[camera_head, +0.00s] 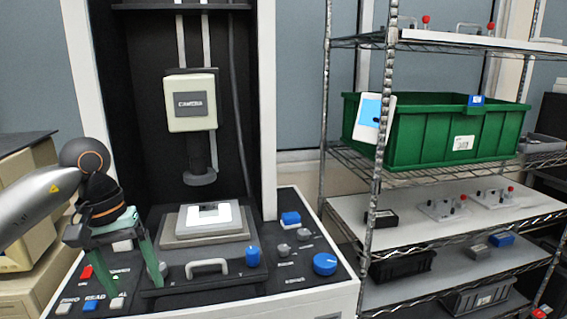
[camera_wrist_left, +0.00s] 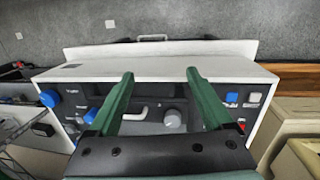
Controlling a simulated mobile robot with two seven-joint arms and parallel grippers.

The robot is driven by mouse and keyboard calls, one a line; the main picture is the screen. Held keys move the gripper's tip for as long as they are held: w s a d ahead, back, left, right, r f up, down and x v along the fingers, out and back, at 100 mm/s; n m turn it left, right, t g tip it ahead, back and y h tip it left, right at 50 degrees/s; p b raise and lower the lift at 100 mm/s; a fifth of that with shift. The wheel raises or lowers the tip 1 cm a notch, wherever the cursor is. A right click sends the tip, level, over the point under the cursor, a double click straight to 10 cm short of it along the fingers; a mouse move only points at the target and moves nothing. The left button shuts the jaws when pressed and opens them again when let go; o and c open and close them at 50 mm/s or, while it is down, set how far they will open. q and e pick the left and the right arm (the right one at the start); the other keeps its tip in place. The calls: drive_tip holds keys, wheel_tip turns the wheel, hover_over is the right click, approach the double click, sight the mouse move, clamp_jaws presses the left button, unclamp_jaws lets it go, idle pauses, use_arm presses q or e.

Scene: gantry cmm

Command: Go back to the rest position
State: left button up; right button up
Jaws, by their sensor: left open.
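My left gripper (camera_head: 136,287) is over the left part of the measuring machine's control panel (camera_head: 290,262) in the head view. Its two green fingers are spread apart with nothing between them. In the left wrist view the open fingers (camera_wrist_left: 160,73) point toward the machine's front, with a grey knob and a white handle showing between them. I cannot tell whether the fingertips touch the panel. My right gripper is in neither view.
The camera unit (camera_head: 192,102) hangs above a stage holding a light grey plate (camera_head: 209,215). Blue knobs (camera_head: 325,264) stick up from the panel. A wire shelf rack at right carries a green bin (camera_head: 430,135). Beige equipment (camera_head: 28,215) stands at far left.

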use_arm(q)
drive_tip(key=s+d+f+n+g+h+p, duration=0.1)
drive_tip(key=s+d+f+n+h, duration=0.15)
drive_tip(key=d+n+h, duration=0.8)
drive_tip(key=s+d+f+n+g+h+p, duration=0.1)
drive_tip(key=s+d+n+h, duration=0.35)
drive_tip(key=d, duration=1.15)
drive_tip(key=w+a+f+m+t+y, duration=0.4)
drive_tip(key=f+m+t, duration=0.4)
drive_tip(key=m, duration=0.9)
drive_tip(key=w+a+f+m+t+y, duration=0.1)
drive_tip(key=a+f+m+t+y, duration=0.4)
drive_tip(key=m+t, duration=0.9)
drive_tip(key=s+a+f+n+g+y, duration=0.1)
drive_tip(key=s+a+f+n+g, duration=0.2)
drive_tip(key=s+f, duration=0.2)
drive_tip(key=s+a+f+n+g+y+p, duration=0.1)
drive_tip(key=s+a+f+n+g+y, duration=0.1)
drive_tip(key=s+f, duration=0.4)
drive_tip(key=s+a+f+n+g+y, duration=0.2)
drive_tip(key=s+a+f+n+g, duration=0.2)
drive_tip(key=f, duration=0.5)
drive_tip(key=shift+s+n+g, duration=0.75)
drive_tip(key=shift+n+g, duration=0.05)
drive_tip(key=shift+n, duration=0.2)
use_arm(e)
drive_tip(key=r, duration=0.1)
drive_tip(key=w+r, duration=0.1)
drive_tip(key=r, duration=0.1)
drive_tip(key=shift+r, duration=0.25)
